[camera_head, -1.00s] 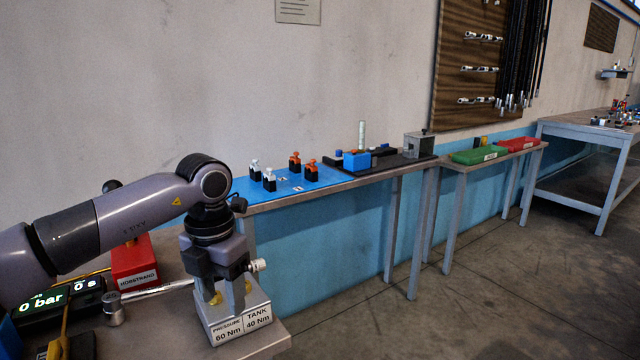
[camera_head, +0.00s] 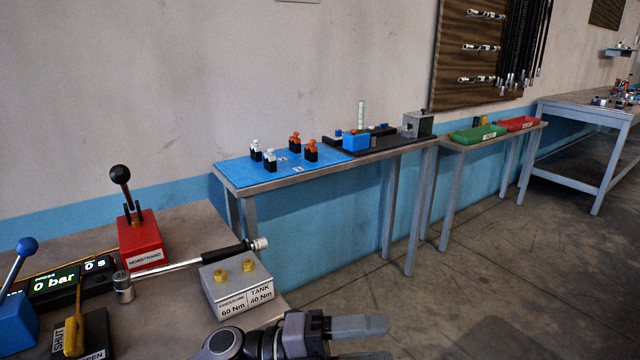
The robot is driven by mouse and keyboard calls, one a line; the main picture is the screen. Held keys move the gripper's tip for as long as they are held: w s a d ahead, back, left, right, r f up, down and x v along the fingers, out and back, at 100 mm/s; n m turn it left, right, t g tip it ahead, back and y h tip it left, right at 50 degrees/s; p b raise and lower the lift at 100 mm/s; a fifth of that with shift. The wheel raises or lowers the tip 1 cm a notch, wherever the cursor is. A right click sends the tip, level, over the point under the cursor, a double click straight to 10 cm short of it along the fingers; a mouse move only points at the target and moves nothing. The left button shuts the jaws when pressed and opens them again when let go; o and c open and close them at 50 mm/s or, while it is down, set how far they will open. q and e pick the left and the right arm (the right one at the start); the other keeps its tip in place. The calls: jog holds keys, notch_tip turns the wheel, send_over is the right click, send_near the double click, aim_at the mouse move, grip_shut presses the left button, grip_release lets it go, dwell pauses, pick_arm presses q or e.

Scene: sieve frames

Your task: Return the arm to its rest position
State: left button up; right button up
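My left arm is low at the bottom edge of the head view. Its gripper (camera_head: 376,341) points right, past the front edge of the workbench. Its two pale fingers are apart, with nothing visible between them; the lower finger is cut off by the frame. The grey block (camera_head: 237,287) labelled PRESSURE 60 Nm and TANK 40 Nm stands on the bench above and left of the gripper, apart from it. Two yellow fittings sit on its top. My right gripper is out of view.
A torque wrench (camera_head: 190,264) lies behind the block. A red lever unit (camera_head: 139,240), a display (camera_head: 60,283) reading 0 bar and 0 s, and a blue lever base (camera_head: 14,322) stand left. A blue mat (camera_head: 235,172) covers part of the back table. Floor at right is clear.

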pick_arm(q)
jog(key=w+a+f+n+t+y+p, duration=0.1)
jog(key=a+f+n+t+y, duration=0.6)
jog(key=n, duration=0.6)
jog(key=w+a+f+n+t+y+p, duration=0.1)
jog(key=a+f+n+t+y, duration=0.3)
jog(key=a+n+t, duration=0.55)
jog(key=s+a+f+n+g+y, duration=0.2)
jog(key=s+a+f+n+y, duration=0.1)
jog(key=s+a+f+n, duration=0.2)
jog(key=s+a+f+n+g+y+p, duration=0.1)
jog(key=s+a+f+n+g+y, duration=0.2)
jog(key=s+a+f+n, duration=0.2)
jog(key=s+f, duration=0.3)
jog(key=s, duration=0.1)
jog(key=shift+f+g+y, duration=0.3)
jog(key=shift+f+g, duration=0.05)
jog(key=shift+f, duration=0.05)
jog(key=shift+a, duration=0.1)
